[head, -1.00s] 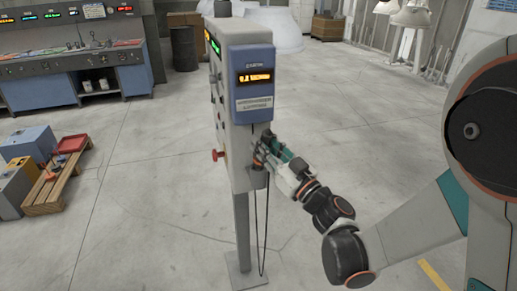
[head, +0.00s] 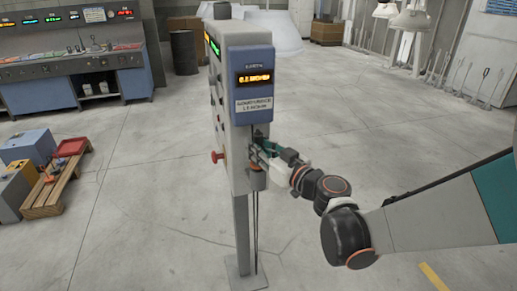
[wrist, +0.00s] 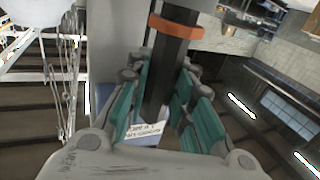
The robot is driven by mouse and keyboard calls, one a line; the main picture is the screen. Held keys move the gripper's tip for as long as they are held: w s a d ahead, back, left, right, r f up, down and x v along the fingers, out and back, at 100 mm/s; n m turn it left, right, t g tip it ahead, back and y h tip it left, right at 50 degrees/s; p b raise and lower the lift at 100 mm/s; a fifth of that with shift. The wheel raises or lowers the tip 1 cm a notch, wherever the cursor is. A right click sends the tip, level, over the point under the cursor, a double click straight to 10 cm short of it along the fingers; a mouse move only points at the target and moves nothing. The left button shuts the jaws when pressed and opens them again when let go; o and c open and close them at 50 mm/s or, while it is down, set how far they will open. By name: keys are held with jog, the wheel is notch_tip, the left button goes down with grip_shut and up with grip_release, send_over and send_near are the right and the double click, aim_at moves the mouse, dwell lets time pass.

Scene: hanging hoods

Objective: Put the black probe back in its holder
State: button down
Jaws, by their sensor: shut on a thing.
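The black probe (wrist: 168,75), with an orange band, stands between the green-padded fingers of my gripper (wrist: 160,100) in the wrist view. My gripper is shut on it. In the head view my gripper (head: 262,150) is at the front of the grey instrument post (head: 240,150), below its blue display panel (head: 254,85). The holder (head: 257,181) appears as a small grey cup on the post's front, directly under the gripper. An orange part shows just above the cup. I cannot tell how far the probe's end is inside it.
A dark cable (head: 256,225) hangs below the holder. A red knob (head: 216,156) sticks out from the post's left side. A wooden pallet (head: 55,187) with boxes is at left, a control console (head: 80,70) behind.

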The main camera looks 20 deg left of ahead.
jog(key=shift+f, duration=0.15)
jog(key=c, duration=1.8)
grip_release()
jog(key=shift+f, duration=0.1)
jog(key=o, duration=0.4)
jog(key=p+v, duration=0.2)
jog(key=v, duration=1.1)
jog(key=shift+s+d+f, duration=0.25)
jog(key=shift+d, duration=0.1)
jog(key=shift+r, duration=0.1)
